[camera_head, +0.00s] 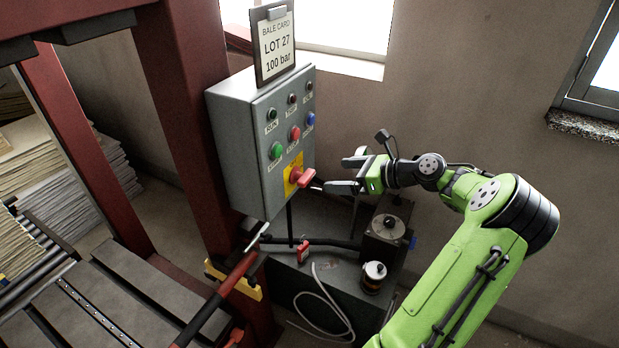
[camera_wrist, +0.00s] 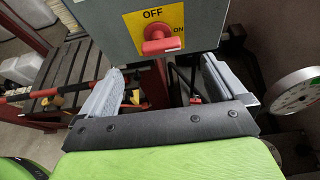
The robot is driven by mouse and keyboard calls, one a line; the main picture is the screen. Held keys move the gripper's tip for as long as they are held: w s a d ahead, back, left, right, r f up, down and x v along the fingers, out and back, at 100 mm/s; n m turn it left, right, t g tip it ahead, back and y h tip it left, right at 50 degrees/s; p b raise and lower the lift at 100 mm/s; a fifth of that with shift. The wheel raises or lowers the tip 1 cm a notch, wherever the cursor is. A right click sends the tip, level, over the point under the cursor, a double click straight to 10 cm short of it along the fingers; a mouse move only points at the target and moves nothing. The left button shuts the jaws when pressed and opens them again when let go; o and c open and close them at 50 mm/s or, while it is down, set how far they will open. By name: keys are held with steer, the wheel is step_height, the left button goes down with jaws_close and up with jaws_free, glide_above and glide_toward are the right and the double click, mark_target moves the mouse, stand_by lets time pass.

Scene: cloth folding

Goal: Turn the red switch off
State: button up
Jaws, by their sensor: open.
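The red switch (camera_head: 300,177) is a rotary handle on a yellow plate (camera_head: 291,166), low on the front of the grey control box (camera_head: 262,140). In the wrist view the switch (camera_wrist: 159,43) shows ahead of my gripper. OFF is printed above it and ON to its right. Its handle lies roughly sideways, level with ON. My gripper (camera_head: 346,174) is open and empty, just right of the switch in the head view. In the wrist view its two fingers (camera_wrist: 162,84) stand wide apart, below the switch on the picture. I cannot tell whether a fingertip touches the handle.
Green, red and blue buttons and small lamps sit above the switch. A BALE CARD clipboard (camera_head: 273,42) stands on the box. Below is a dark machine unit with a round gauge (camera_wrist: 295,92) and hoses. A red press frame (camera_head: 185,110) stands left.

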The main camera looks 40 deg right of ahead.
mark_target(307, 176)
steer(key=b+x, duration=0.1)
steer(key=x, duration=0.8)
steer(key=shift+w+a+f, duration=0.1)
steer(key=shift+w+f, duration=0.15)
steer(key=shift+w, duration=0.05)
steer(key=shift+c, duration=0.2)
steer(key=c, duration=1)
